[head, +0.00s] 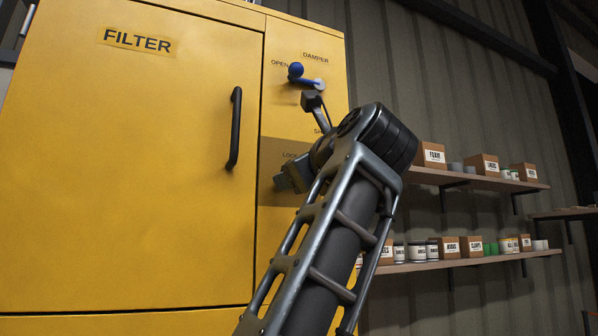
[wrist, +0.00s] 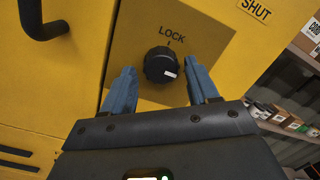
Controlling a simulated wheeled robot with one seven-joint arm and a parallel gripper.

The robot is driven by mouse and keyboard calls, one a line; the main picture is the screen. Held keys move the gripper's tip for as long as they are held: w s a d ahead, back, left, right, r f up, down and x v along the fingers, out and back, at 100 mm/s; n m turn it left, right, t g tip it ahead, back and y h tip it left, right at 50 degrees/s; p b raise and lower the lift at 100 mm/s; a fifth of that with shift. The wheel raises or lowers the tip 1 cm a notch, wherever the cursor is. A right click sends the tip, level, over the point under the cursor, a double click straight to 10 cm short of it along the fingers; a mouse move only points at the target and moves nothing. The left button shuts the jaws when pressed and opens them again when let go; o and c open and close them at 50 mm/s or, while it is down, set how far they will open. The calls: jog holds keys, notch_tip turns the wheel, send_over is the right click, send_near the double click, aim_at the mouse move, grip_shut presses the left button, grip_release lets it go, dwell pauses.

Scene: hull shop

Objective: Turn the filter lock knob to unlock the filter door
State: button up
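The black filter lock knob (wrist: 161,64) sits on a darker panel under the word LOCK in the wrist view, with a white mark toward its lower right. My gripper (wrist: 164,82) is open, its two blue fingers on either side of and slightly below the knob, with visible gaps. Whether the fingertips reach the knob's depth is hard to tell. In the head view my arm hides the knob, and part of my gripper (head: 290,180) shows at the lock panel. The yellow filter door (head: 130,190) is closed, with a black vertical handle (head: 235,128).
A blue-knobbed damper lever (head: 303,76) stands above the lock panel, near the OPEN label. Shelves (head: 480,182) with boxes and cans line the wall to the right. The door handle (wrist: 40,22) also shows at upper left in the wrist view.

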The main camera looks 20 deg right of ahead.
jog(key=shift+o, duration=0.2)
jog(key=shift+r, duration=0.1)
jog(key=s+b, duration=0.1)
jog(key=s, duration=0.7)
jog(key=shift+f+b, duration=0.35)
jog(key=shift+b, duration=0.05)
jog(key=shift+w, duration=0.1)
